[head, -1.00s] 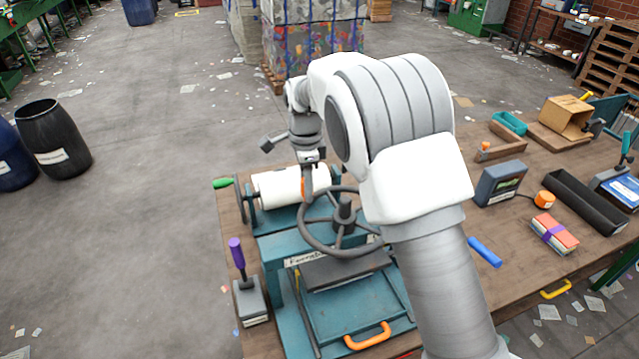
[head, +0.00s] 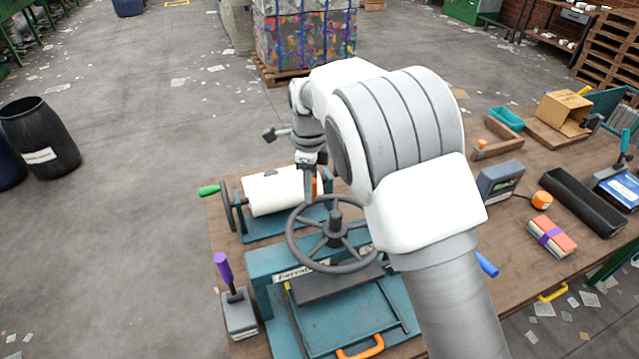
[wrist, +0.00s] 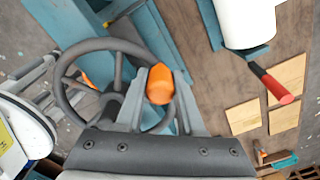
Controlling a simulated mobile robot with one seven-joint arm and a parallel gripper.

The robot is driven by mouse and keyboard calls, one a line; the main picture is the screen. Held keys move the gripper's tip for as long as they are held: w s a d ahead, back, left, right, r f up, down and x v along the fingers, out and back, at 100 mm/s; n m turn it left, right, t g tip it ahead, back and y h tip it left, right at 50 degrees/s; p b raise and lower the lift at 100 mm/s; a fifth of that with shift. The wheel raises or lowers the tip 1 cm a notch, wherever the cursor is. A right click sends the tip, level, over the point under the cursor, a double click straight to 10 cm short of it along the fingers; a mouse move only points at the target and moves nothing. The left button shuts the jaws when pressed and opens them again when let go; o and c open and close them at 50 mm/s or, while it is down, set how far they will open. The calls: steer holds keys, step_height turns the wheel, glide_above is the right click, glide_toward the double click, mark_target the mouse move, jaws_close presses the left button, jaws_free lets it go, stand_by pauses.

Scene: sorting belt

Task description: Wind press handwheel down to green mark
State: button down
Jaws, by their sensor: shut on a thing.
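The grey handwheel (head: 335,267) sits flat on top of the teal press (head: 262,264), with its spokes and hub clear in the head view. The wheel also fills the left of the wrist view (wrist: 85,48). Its upright orange knob (wrist: 160,84) stands on the rim, between my fingers. My gripper (head: 311,192) reaches down to the far side of the rim and is shut on this knob; the wrist view shows the fingers (wrist: 160,100) on both sides of it. A dark press plate (head: 335,284) hangs under the crossbeam. I cannot make out a green mark.
A white roller (head: 275,190) with a green-handled crank stands behind the press. A purple-handled tool (head: 238,310) is at its left. A grey meter box (head: 499,181), a black tray (head: 583,199) and a strapped bundle (head: 552,236) lie to the right. My arm covers the table's middle.

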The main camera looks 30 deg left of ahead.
steer(key=shift+w+d+r+m, duration=0.1)
steer(key=shift+w+d+m, duration=0.25)
steer(key=shift+w+m, duration=0.15)
steer(key=shift+w+d+r+m, duration=0.1)
steer(key=shift+w+d+m, duration=0.2)
steer(key=shift+w+m, duration=0.2)
steer(key=shift+w+d+m+p, duration=0.4)
steer(key=shift+w+d+m, duration=0.25)
steer(key=shift+m, duration=0.35)
steer(key=c, duration=0.5)
jaws_free()
steer(key=shift+s+d+f, duration=0.1)
steer(key=shift+f, duration=0.05)
steer(key=shift+s, duration=0.1)
steer(key=shift+r, duration=0.3)
step_height(320, 180, up, 17)
steer(key=shift+f+b, duration=0.1)
steer(key=shift+b, duration=0.35)
